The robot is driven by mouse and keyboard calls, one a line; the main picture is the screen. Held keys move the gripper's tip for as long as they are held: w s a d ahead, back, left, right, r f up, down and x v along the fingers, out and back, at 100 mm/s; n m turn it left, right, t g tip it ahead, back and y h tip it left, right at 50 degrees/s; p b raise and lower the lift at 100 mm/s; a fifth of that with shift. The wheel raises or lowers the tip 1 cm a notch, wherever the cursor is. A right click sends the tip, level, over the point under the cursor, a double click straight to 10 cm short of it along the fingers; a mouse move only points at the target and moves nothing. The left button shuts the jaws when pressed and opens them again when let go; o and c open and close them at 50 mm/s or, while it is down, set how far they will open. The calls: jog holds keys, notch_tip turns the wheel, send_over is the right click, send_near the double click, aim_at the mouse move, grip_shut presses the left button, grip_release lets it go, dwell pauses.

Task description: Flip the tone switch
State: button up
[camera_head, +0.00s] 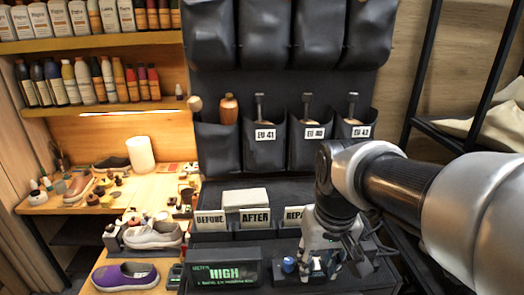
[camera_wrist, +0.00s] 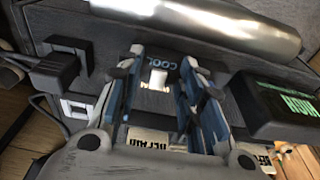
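The tone switch is a small dark unit with a pale lever (camera_wrist: 158,78) and a blue "COOL" label, seen in the wrist view. My gripper (camera_wrist: 163,62) has its two fingers spread, one on each side of the lever, with a gap between them. I cannot tell whether either finger touches the lever. In the head view my gripper (camera_head: 319,266) points down over the switch area at the front of the dark bench and hides most of it. A black display box (camera_head: 224,274) reading "HIGH" in green stands left of it, and also shows in the wrist view (camera_wrist: 285,103).
A blue knob (camera_head: 289,264) sits between display and gripper. Labelled bins "BEFORE" (camera_head: 209,219), "AFTER" (camera_head: 255,218) and "REPAIR" (camera_head: 294,216) stand behind. A purple shoe (camera_head: 125,276) and a white sneaker (camera_head: 152,234) lie left. A silver cylinder (camera_wrist: 215,24) lies beyond the fingers.

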notch_tip(320, 180, up, 12)
jog(key=s, duration=0.2)
jog(key=shift+f, duration=0.15)
